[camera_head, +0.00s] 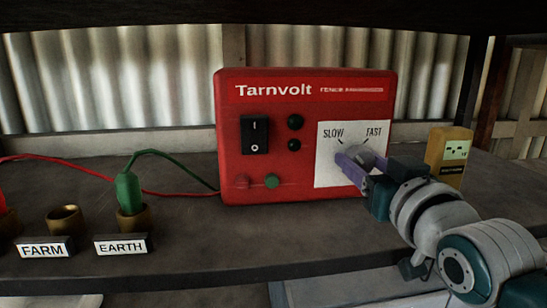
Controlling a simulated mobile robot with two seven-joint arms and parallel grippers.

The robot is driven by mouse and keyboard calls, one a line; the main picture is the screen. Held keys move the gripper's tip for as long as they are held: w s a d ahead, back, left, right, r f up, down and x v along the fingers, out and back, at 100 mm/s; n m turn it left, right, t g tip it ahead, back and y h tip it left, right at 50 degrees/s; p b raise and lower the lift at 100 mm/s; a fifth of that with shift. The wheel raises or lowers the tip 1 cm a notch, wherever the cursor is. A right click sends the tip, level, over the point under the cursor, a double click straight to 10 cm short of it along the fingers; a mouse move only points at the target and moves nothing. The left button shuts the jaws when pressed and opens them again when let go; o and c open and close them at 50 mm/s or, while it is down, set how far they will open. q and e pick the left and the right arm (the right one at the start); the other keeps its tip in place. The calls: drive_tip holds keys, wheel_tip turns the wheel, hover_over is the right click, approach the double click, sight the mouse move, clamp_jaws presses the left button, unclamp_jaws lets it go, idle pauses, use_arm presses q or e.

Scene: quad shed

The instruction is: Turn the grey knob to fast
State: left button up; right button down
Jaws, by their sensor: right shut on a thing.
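The grey knob (371,157) is on the white SLOW/FAST panel (328,174) of a red Tarnvolt unit (309,187). SLOW is marked at its upper left and FAST at its upper right. My right gripper (366,163) comes in from the lower right and is shut on the knob. Its fingers cover much of the knob, so I cannot tell which mark the knob points to. My left gripper is not in view.
A black rocker switch (255,134) is on the unit's left side. A yellow meter (449,152) stands right of the unit, close behind my right arm. A green plug (127,187) sits in the EARTH socket (131,222).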

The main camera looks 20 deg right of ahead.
drive_tip(key=shift+m, duration=0.3)
drive_tip(key=shift+m+p, duration=0.3)
drive_tip(key=shift+p, duration=0.1)
drive_tip(key=shift+r+m+p, duration=0.1)
drive_tip(key=shift+m+p, duration=0.5)
drive_tip(key=shift+m, duration=0.5)
drive_tip(key=m+p, duration=0.1)
drive_tip(key=m, duration=0.3)
drive_tip(key=shift+m, duration=0.3)
drive_tip(key=m+p, duration=0.1)
drive_tip(key=m, duration=0.3)
drive_tip(key=shift+m, duration=0.4)
drive_tip(key=m, duration=0.5)
drive_tip(key=shift+h, duration=0.3)
drive_tip(key=shift+m, duration=0.4)
drive_tip(key=shift+c, duration=1.4)
unclamp_jaws()
